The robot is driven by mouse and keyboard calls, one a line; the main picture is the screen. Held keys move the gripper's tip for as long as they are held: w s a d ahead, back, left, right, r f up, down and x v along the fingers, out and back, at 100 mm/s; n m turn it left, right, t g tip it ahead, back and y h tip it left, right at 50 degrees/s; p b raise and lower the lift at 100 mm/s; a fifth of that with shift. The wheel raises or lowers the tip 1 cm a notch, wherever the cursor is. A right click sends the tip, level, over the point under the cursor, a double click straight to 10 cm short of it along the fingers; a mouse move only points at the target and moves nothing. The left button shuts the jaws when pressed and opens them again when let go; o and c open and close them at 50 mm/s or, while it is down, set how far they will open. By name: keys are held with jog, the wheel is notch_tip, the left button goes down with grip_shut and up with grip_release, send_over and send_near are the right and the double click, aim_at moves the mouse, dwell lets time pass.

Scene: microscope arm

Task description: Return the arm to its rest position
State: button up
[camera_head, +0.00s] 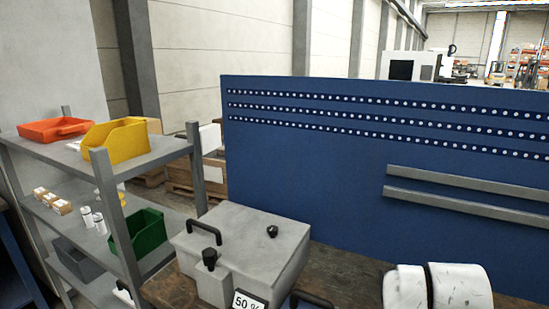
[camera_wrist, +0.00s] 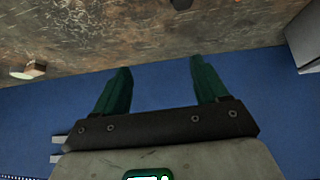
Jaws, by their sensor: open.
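My gripper (camera_wrist: 160,63) shows in the wrist view with its two green fingers wide apart and nothing between them. The blue back panel (camera_wrist: 50,110) and the worn brown bench top (camera_wrist: 110,35) lie behind the fingers, with no contact visible. In the head view, white rounded links of my arm (camera_head: 458,287) stand at the lower right, in front of the bench and panel. My gripper is out of the head view. No microscope can be made out clearly.
A grey case (camera_head: 260,250) with black handles and a "50 %" label stands on the bench (camera_head: 345,275). The blue panel (camera_head: 300,180) with grey rails rises behind. A shelf (camera_head: 150,160) with orange, yellow and green bins stands left. A grey block (camera_wrist: 303,40) edges the wrist view.

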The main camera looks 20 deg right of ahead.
jog(key=s+a+f+n+t+y, duration=0.1)
jog(key=s+a+f+n+y, duration=0.2)
jog(key=a+f+n, duration=0.5)
jog(key=s+a+f+n+y, duration=0.35)
jog(key=a+f, duration=0.25)
jog(key=a, duration=0.7)
jog(key=s+d+f+m+g, duration=0.1)
jog(key=s+f+g, duration=0.3)
jog(key=s, duration=0.6)
notch_tip(320, 180, down, 2)
jog(key=shift+d+h, duration=0.35)
jog(key=shift+d, duration=0.25)
jog(key=shift+m, duration=0.25)
jog(key=shift+c, duration=0.3)
